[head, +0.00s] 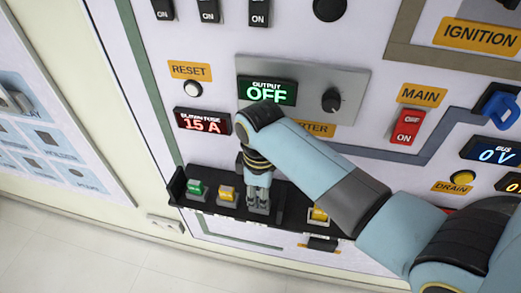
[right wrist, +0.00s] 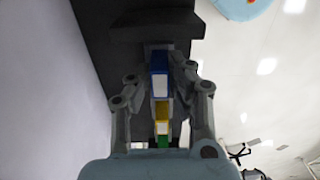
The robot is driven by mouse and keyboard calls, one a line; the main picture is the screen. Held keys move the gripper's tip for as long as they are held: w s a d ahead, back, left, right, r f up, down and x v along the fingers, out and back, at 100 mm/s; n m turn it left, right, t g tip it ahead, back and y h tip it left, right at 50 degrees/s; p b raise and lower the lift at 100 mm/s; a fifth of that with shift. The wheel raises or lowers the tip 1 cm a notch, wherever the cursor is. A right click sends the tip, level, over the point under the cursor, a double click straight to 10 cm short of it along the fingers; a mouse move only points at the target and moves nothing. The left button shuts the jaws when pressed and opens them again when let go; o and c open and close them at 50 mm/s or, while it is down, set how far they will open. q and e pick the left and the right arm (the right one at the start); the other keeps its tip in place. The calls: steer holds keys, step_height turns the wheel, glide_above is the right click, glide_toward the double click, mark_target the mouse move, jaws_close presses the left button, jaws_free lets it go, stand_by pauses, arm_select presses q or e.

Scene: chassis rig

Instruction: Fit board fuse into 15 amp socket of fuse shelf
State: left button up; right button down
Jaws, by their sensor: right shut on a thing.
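The black fuse shelf (head: 290,204) is on the lower part of the panel in the head view. A green fuse (head: 196,189) and a yellow fuse (head: 227,194) stand in its left part. My right gripper (head: 258,205) reaches down to the shelf, just right of this yellow fuse. In the right wrist view its fingers are shut on a blue and white fuse (right wrist: 160,66), in line with the yellow and green ones. The gripper hides this fuse in the head view. I cannot tell whether it is seated. My left gripper is out of view.
Another yellow block (head: 319,214) is right of my gripper. A red display (head: 202,122) reads blown fuse 15 A; a green output display (head: 267,91) reads OFF. A red main switch (head: 407,127) is to the right. Pale floor lies below.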

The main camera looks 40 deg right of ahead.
steer(key=shift+f, duration=0.25)
steer(key=c, duration=1.2)
jaws_free()
steer(key=shift+o, duration=0.2)
step_height(320, 180, up, 12)
